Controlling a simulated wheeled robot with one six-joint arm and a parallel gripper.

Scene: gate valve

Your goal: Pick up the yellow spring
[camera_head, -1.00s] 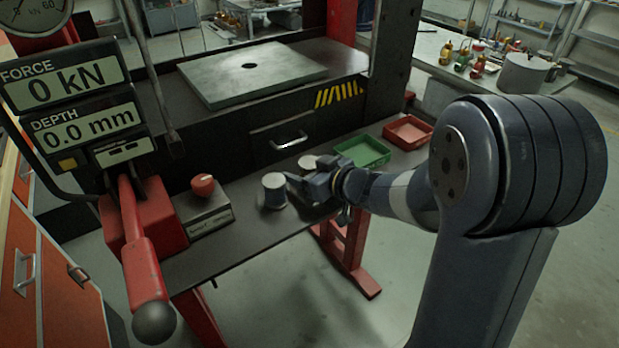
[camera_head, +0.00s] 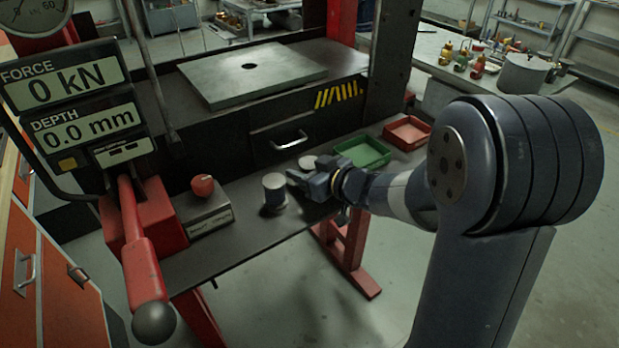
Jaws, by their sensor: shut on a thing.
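My gripper (camera_head: 298,178) is low over the dark bench, its fingers pointing left. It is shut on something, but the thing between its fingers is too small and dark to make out. I cannot pick out a yellow spring anywhere in this view; the gripper and wrist may hide it. A pale-topped grey cylinder (camera_head: 274,188) stands upright just left of the fingertips. A second pale-topped cylinder (camera_head: 307,162) stands behind the gripper, partly covered.
A green tray (camera_head: 375,161) and a red tray (camera_head: 424,138) sit behind my wrist. A box with a red knob (camera_head: 203,185) stands left on the bench (camera_head: 240,235). The press bed with its steel plate (camera_head: 285,85) rises behind.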

